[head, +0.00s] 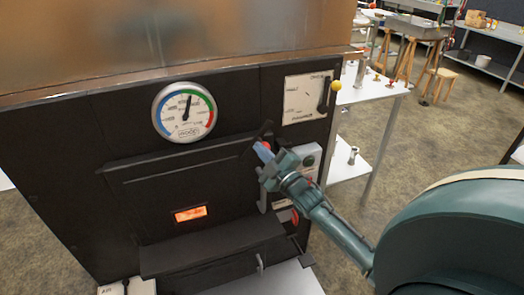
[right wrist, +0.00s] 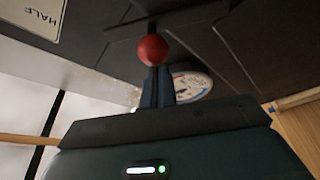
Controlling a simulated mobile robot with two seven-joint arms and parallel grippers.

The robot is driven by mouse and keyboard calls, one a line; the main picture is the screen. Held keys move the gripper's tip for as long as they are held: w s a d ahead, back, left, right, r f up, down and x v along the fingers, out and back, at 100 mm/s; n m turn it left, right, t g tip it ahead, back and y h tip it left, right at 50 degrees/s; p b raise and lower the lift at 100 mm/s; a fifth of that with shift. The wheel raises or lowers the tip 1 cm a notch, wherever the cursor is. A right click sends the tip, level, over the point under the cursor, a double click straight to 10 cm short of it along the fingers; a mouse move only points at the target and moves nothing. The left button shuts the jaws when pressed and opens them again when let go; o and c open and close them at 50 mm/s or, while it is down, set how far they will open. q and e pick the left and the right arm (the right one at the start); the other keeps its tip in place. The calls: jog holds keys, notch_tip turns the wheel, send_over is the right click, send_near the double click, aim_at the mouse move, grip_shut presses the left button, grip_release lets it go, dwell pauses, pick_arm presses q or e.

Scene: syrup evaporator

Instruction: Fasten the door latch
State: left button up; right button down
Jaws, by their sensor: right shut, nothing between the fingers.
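The black evaporator door (head: 150,190) has a small glowing orange window (head: 190,213) low on it. My right gripper (head: 263,148) is at the door's upper right edge with its blue-grey fingers shut and empty. A short dark bar (head: 262,131) sticks up just beyond the fingertips; I cannot tell if it is the latch. In the right wrist view, a red ball knob (right wrist: 153,50) on a dark stem shows right at the tips of my fingers (right wrist: 157,88); I cannot tell if they touch. The gripper hides part of the latch area. My left gripper is not in view.
A round gauge (head: 184,112) sits above the door. A square dial plate with a yellow-knobbed lever (head: 307,99) is at upper right. A light control box (head: 308,160) is behind my gripper. A ledge (head: 212,246) juts out below the door. White shelving (head: 372,92) stands behind right.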

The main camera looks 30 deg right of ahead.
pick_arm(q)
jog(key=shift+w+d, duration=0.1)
pick_arm(e)
jog(key=shift+d+f+m, duration=0.15)
jog(key=shift+d+m, duration=0.1)
jog(key=shift+m, duration=0.25)
pick_arm(q)
jog(key=shift+b, duration=0.35)
pick_arm(e)
jog(key=shift+s+d+f+m, duration=0.1)
jog(key=shift+d+m, duration=0.05)
jog(key=shift+m, duration=0.15)
pick_arm(q)
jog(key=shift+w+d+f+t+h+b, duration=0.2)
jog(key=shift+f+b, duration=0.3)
jog(key=shift+b, duration=0.6)
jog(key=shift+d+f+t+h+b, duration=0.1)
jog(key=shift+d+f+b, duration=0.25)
jog(key=shift+b, duration=0.75)
pick_arm(e)
jog(key=s+d+f+m+t+h, duration=0.1)
jog(key=d+f+m+h, duration=0.3)
jog(key=m, duration=0.9)
jog(key=shift+d+f+h, duration=0.25)
jog(key=shift+f+h, duration=0.6)
jog(key=shift+h, duration=0.15)
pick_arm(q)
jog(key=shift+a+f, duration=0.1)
pick_arm(e)
jog(key=shift+m, duration=0.3)
